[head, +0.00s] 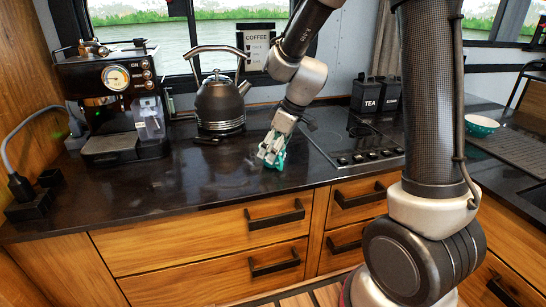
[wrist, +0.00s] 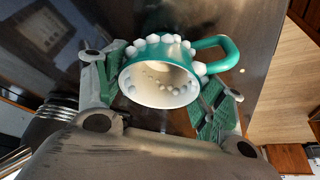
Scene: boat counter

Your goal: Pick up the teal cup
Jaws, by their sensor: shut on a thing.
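The teal cup (wrist: 152,52) has white raised dots around it, a pale inside and a loop handle pointing right in the wrist view. Its open mouth faces the wrist camera. My gripper (wrist: 164,80) has one finger on each side of the cup and is shut on it. In the head view my gripper (head: 271,156) points down at the counter and hides most of the cup (head: 281,160). The cup is at or just above the counter; I cannot tell whether it touches.
The dark counter (head: 220,172) is clear in front and to the left. A kettle (head: 221,103) and coffee machine (head: 115,100) stand behind left. The cooktop (head: 335,138) lies close right, with black canisters (head: 367,95) behind. A teal bowl (head: 482,125) is far right.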

